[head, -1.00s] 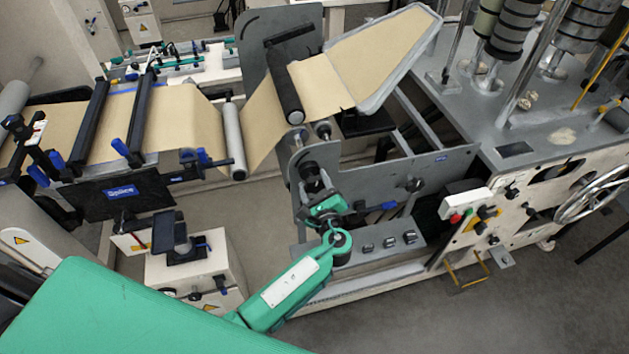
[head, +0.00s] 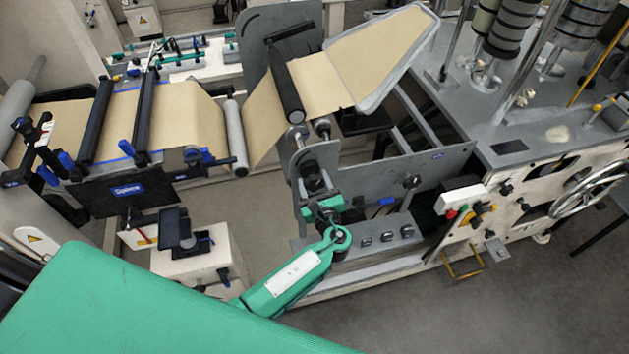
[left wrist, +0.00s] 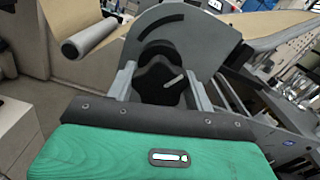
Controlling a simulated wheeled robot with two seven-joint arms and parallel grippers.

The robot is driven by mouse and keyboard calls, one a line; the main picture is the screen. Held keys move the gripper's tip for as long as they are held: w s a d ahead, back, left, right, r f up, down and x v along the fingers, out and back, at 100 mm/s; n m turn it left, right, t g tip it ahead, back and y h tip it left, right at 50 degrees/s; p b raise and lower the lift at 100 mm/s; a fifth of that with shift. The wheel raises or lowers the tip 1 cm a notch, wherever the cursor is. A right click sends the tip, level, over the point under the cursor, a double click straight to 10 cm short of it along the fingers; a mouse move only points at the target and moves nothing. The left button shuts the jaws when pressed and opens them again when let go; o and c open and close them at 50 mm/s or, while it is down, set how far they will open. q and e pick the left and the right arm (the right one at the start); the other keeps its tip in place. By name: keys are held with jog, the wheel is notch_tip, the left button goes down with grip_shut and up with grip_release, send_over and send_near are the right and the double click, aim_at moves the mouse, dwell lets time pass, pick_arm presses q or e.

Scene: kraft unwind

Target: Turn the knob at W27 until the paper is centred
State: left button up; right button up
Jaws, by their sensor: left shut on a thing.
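The black knob (left wrist: 160,82) with a pale pointer mark sits on a grey side plate in the left wrist view. In the head view the knob (head: 314,182) shows small just above my left gripper (head: 315,196). My left gripper is shut on the knob; its two grey fingers (left wrist: 160,88) stand on either side of it. The brown paper (head: 180,117) runs from the left over rollers, past a black roller (head: 284,85) and up to the metal plate at the right. My right gripper is not in view.
A grey side plate (head: 425,170) and a ledge with several small black knobs (head: 387,236) lie right of my left gripper. A small white stand (head: 195,258) stands to the left. The floor at the lower right (head: 470,315) is clear.

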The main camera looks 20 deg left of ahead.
pick_arm(q)
jog(key=shift+r+m+p, duration=0.1)
jog(key=shift+m+p, duration=1.4)
jog(key=m, duration=0.3)
jog(key=shift+m, duration=0.4)
jog(key=m, duration=0.4)
jog(key=o, duration=1)
jog(key=v, duration=0.7)
